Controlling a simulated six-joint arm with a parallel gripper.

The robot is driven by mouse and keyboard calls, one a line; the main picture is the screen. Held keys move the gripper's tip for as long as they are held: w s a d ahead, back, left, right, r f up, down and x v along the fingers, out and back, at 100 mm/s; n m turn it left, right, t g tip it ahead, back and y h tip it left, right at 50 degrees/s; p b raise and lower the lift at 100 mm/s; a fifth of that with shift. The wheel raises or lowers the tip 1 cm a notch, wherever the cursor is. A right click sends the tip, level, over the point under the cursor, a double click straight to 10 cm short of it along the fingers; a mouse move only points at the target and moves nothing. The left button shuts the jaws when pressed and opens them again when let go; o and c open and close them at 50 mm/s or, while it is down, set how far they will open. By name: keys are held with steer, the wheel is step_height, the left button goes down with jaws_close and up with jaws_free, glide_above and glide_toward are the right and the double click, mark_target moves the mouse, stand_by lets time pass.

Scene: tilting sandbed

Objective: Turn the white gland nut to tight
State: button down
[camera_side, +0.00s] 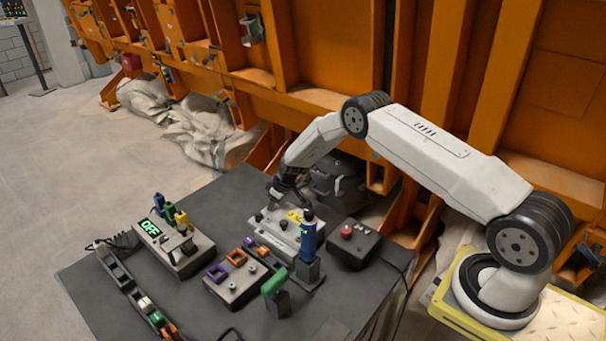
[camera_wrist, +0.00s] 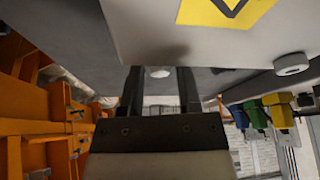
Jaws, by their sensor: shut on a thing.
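My gripper (camera_side: 273,204) reaches down to the far left end of a light grey box with a yellow label (camera_side: 262,228). In the wrist view my gripper (camera_wrist: 160,78) has a finger on each side of a small white round nut (camera_wrist: 158,72), the white gland nut, and is shut on it. The nut sits at the edge of the light grey box (camera_wrist: 140,25). Its threads and any tightness mark are hidden. In the side view the gripper hides the nut.
A blue cylinder (camera_side: 308,240) stands close right of the box. A red-button box (camera_side: 352,246), a purple-and-orange socket box (camera_side: 228,286), an OFF display unit (camera_side: 180,252) and a green-handled part (camera_side: 274,282) surround it. The front of the dark table is partly clear.

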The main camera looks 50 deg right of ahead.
steer(key=shift+m+h, duration=0.8)
steer(key=shift+m, duration=1.2)
steer(key=shift+c, duration=1.5)
jaws_free()
steer(key=shift+r, duration=0.1)
steer(key=v, duration=0.7)
steer(key=shift+s+r, duration=0.25)
steer(key=shift+c, duration=1.4)
